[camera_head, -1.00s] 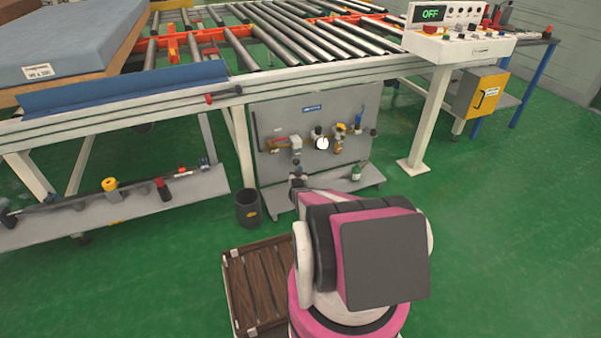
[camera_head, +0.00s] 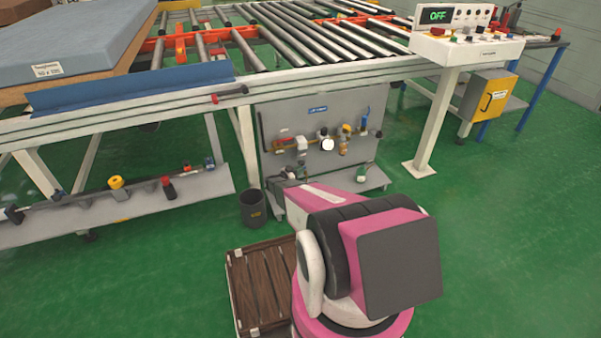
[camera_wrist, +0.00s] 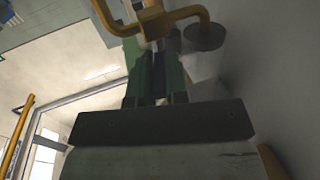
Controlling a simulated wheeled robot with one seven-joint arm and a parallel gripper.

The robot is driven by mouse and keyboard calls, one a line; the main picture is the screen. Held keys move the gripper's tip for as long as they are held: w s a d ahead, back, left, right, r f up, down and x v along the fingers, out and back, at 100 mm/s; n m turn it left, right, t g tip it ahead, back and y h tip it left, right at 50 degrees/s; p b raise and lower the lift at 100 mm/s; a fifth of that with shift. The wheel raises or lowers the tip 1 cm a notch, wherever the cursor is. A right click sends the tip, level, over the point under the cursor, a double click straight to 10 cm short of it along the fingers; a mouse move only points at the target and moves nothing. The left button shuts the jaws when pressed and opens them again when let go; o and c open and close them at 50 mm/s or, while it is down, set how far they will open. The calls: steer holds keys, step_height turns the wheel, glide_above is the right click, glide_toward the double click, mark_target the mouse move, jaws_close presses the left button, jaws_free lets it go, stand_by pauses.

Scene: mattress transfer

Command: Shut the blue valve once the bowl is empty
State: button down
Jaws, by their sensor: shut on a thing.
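The blue valve (camera_head: 365,117) shows as a small upright blue handle at the right of the pipe run on the grey panel. Left of it hang a brass-and-amber fitting (camera_head: 344,140), a white round gauge (camera_head: 328,144) and a pale unit with a dark lower part (camera_head: 302,146). I cannot tell which of these is the bowl, or its level. In the wrist view my gripper (camera_wrist: 158,72) has its greenish fingers closed around a small dark part, just below a yellow pipe (camera_wrist: 178,16) and a grey round piece (camera_wrist: 205,36). In the head view my arm hides the gripper.
A dark bin (camera_head: 253,208) stands on the floor left of the panel. A wooden pallet (camera_head: 262,285) lies beside my base. A control box (camera_head: 468,45) reads OFF. Green floor is free at right.

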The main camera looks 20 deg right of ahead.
steer(key=shift+w+a+m+g+h, duration=0.1)
steer(key=shift+w+m+g+h, duration=0.15)
steer(key=shift+m+g, duration=0.7)
steer(key=shift+w+m+g+h, duration=0.15)
steer(key=shift+w+m+g, duration=0.3)
steer(key=shift+g, duration=0.9)
steer(key=shift+s+r+m+g, duration=0.1)
steer(key=shift+s+m+g, duration=0.05)
steer(key=shift+m+g, duration=0.15)
steer(key=c, duration=1.1)
jaws_free()
steer(key=a, duration=1)
steer(key=shift+s+a, duration=0.1)
steer(key=shift+a, duration=0.25)
steer(key=shift+s, duration=0.1)
